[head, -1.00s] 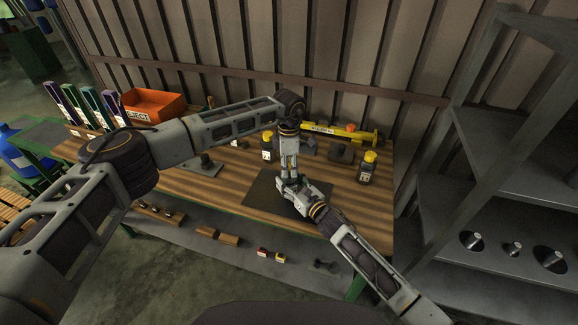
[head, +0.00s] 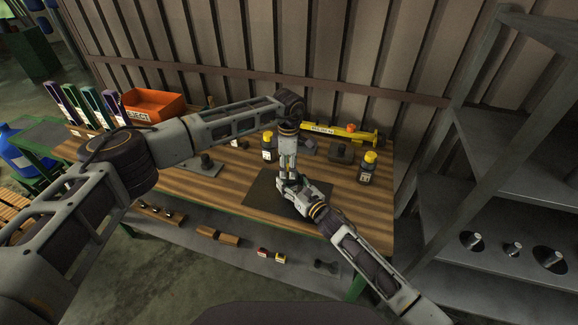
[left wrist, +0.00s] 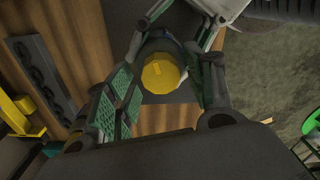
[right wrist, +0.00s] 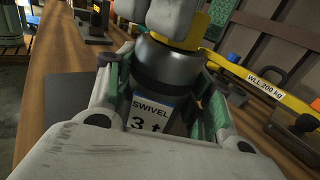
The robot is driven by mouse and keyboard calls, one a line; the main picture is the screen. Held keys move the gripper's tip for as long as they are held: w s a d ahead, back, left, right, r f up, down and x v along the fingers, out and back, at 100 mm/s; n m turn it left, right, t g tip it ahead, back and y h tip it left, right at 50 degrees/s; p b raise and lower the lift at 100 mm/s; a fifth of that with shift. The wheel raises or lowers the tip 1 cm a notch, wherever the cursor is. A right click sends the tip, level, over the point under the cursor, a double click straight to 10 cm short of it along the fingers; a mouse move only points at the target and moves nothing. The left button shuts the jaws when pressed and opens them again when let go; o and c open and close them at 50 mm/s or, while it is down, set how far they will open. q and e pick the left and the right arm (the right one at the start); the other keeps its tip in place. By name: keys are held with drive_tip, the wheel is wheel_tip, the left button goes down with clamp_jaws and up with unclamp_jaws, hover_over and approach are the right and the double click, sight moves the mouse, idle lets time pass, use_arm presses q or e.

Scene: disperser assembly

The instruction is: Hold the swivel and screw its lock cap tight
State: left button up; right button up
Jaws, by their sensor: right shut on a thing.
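The swivel has a dark round body with a white "SWIVEL 3 t" label (right wrist: 150,112) and stands upright over the dark mat (head: 262,192). My right gripper (head: 290,186) is shut on its body, one finger on each side, as the right wrist view (right wrist: 160,95) shows. The yellow lock cap (left wrist: 160,74) sits on top of the swivel. My left gripper (left wrist: 165,80) points down from above with its fingers on both sides of the cap. They look apart from it, with a gap. In the head view the grippers hide the swivel.
A yellow "WLL 200 kg" bar (right wrist: 262,82) lies behind. An orange reject bin (head: 152,105) is at the back left. A grey shelf (head: 500,220) stands to the right.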

sight(289, 167)
use_arm(q)
drive_tip(key=shift+r, duration=0.15)
wheel_tip(289, 167, up, 12)
idle(1.0)
drive_tip(key=shift+f, duration=0.2)
use_arm(e)
drive_tip(key=o, duration=1.5)
drive_tip(key=shift+c, duration=0.2)
drive_tip(key=shift+s+d, duration=0.1)
drive_tip(key=shift+v, duration=5.85)
